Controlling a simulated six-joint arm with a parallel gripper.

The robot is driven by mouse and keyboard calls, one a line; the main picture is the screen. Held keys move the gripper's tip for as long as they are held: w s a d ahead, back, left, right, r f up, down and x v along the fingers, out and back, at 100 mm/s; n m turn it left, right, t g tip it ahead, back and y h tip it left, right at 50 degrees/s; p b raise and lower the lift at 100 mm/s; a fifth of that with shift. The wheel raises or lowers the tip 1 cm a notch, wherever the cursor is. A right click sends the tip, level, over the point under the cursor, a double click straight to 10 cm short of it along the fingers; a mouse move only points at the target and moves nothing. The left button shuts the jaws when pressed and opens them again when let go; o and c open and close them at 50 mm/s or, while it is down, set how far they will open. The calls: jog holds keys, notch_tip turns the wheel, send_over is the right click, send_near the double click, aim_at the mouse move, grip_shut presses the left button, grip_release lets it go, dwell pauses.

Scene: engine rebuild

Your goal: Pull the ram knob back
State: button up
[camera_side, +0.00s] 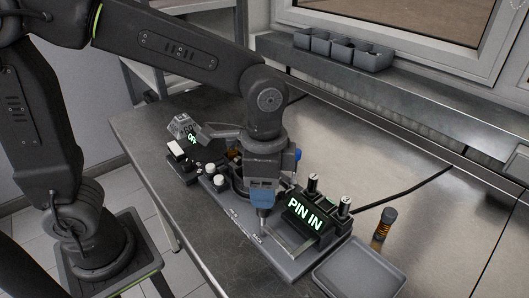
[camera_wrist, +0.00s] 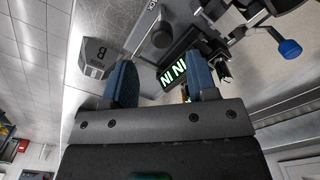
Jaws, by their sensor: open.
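My gripper (camera_side: 263,208) points down over the grey fixture plate (camera_side: 288,269), near its printed "BACK" mark. In the wrist view its two blue fingers (camera_wrist: 160,78) are spread apart, with nothing seen gripped between them. A blue knob (camera_side: 297,154) shows just behind my gripper in the side view. In the wrist view a blue knob (camera_wrist: 289,48) sits on a dark arm at the upper right, apart from the fingers. I cannot tell for certain which part is the ram knob; my gripper hides part of the fixture. A lit green sign (camera_side: 305,214) reads "PIN IN".
White round buttons (camera_side: 215,178) and a second lit display (camera_side: 192,138) stand left of my gripper. A grey tray (camera_side: 398,292) and a dark and orange cylinder (camera_side: 384,224) lie to the right. Grey bins (camera_side: 343,52) line the rear shelf. The bench beyond the fixture is largely clear.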

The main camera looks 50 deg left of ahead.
notch_tip(320, 180, up, 8)
dwell(0.5)
jog(key=s+a+f+n+t, duration=0.3)
jog(key=s+a+n+t, duration=0.2)
jog(key=s+a+n, duration=0.3)
jog(key=a+n, duration=0.1)
jog(key=a, duration=0.3)
jog(key=shift+a+t, duration=0.3)
jog(key=shift+a, duration=0.1)
